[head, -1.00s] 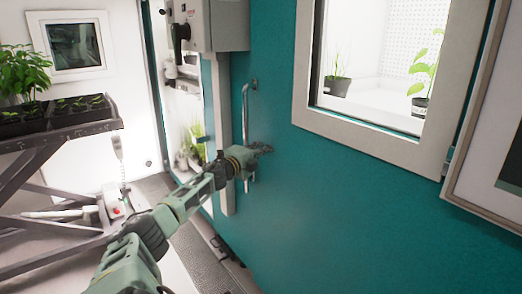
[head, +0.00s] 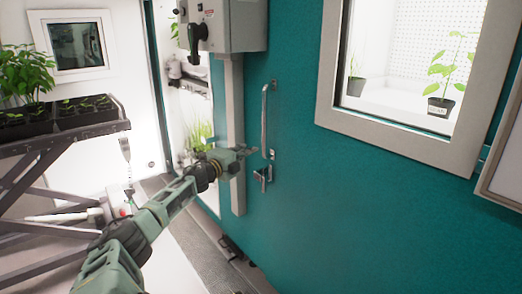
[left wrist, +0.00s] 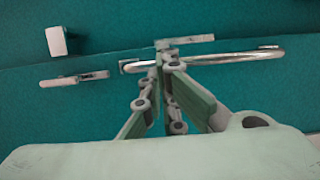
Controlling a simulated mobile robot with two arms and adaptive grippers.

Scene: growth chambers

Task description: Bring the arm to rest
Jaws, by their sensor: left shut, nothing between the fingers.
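My left arm comes in from the lower left of the head view. Its gripper (head: 250,151) is shut and empty, in front of the teal door (head: 300,190), just left of the upright metal door handle (head: 264,115). A small latch (head: 263,177) sits below the handle. In the left wrist view the closed fingers (left wrist: 166,60) overlap the near end of the handle bar (left wrist: 235,57) in the picture; I cannot tell whether they touch it. The latch (left wrist: 75,79) shows left of the fingers. My right gripper is not in view.
A grey control box (head: 235,25) with a black switch hangs above the arm. A dark cart (head: 70,137) with plant trays stands at the left. A door window (head: 390,125) shows potted plants. Open floor (head: 200,255) lies between cart and door.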

